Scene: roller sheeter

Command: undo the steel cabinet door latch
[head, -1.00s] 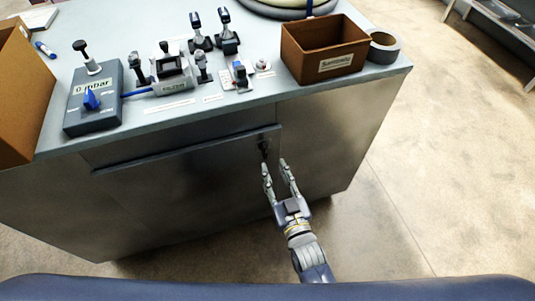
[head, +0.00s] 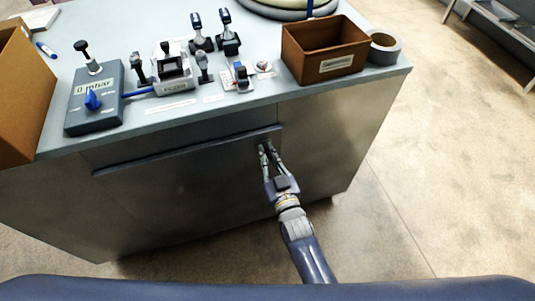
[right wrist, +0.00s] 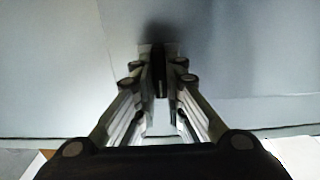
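The steel cabinet door (head: 190,190) is the front panel of the bench, under a long dark rail. Its latch is a small dark handle near the door's upper right corner. In the right wrist view the latch (right wrist: 159,72) stands upright between my fingertips. My right gripper (head: 266,149) has its fingers drawn together around the latch, with one fingertip on each side of it. In the head view the fingers largely hide the latch. The door lies flush with the cabinet front. My left gripper is not in view.
On the bench top stand a gauge box (head: 93,100) with a blue knob, a small grey device (head: 172,72), a brown bin (head: 325,50) and a tape roll (head: 384,47). A larger brown box (head: 22,95) is at the left.

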